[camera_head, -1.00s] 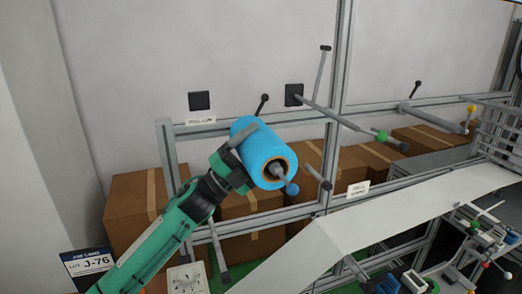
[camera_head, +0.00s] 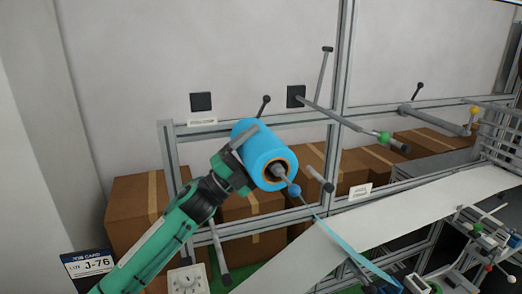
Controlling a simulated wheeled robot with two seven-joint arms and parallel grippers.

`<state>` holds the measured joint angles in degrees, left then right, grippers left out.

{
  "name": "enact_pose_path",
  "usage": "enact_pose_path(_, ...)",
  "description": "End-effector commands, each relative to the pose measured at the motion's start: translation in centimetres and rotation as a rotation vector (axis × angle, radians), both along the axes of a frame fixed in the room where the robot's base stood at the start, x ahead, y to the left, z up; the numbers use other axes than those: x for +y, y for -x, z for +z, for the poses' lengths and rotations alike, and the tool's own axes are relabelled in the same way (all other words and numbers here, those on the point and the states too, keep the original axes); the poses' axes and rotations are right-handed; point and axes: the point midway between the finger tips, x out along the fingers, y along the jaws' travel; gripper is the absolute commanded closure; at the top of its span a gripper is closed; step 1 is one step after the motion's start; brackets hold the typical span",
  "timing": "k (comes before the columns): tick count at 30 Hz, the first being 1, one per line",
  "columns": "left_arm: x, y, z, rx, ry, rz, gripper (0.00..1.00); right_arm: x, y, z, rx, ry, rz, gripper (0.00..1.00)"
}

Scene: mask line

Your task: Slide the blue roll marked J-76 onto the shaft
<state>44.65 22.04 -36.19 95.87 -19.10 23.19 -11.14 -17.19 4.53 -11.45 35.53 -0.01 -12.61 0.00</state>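The blue roll (camera_head: 262,146) is around the grey shaft, whose blue ball tip (camera_head: 294,190) sticks out of the roll's brown core. My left gripper (camera_head: 244,150) is at the roll's left side. One grey finger lies along its upper surface and the other finger is hidden behind the roll; the gripper appears shut on it. A blue strip (camera_head: 347,250) runs from near the shaft tip down to the right. The J-76 card (camera_head: 88,263) is at the lower left; no mark is readable on the roll. My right gripper is not in view.
A metal frame (camera_head: 341,100) stands behind, with an empty shaft with a green ball (camera_head: 383,136) and another with a yellow ball (camera_head: 472,109). Cardboard boxes (camera_head: 139,203) fill the space behind the frame. A white sheet (camera_head: 420,205) slopes across the right.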

Motion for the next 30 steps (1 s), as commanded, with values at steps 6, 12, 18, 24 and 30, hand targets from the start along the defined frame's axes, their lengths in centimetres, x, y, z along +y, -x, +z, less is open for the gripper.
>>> enact_pose_path(6,0.01,0.02,-0.32,-0.002,0.0,0.0,0.48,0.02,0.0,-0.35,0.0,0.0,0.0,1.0)
enact_pose_path(12,0.01,0.02,-0.59,-0.002,0.0,0.0,0.48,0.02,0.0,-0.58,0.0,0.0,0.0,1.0)
enact_pose_path(18,0.01,0.01,-0.6,-0.002,0.0,0.0,0.48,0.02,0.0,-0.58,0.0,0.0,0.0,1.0)
enact_pose_path(24,0.0,0.02,-0.6,-0.001,0.001,-0.001,0.0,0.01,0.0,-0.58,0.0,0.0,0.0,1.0)
enact_pose_path(30,0.0,0.0,-0.75,0.0,0.0,0.0,0.0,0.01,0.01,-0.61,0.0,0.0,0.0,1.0)
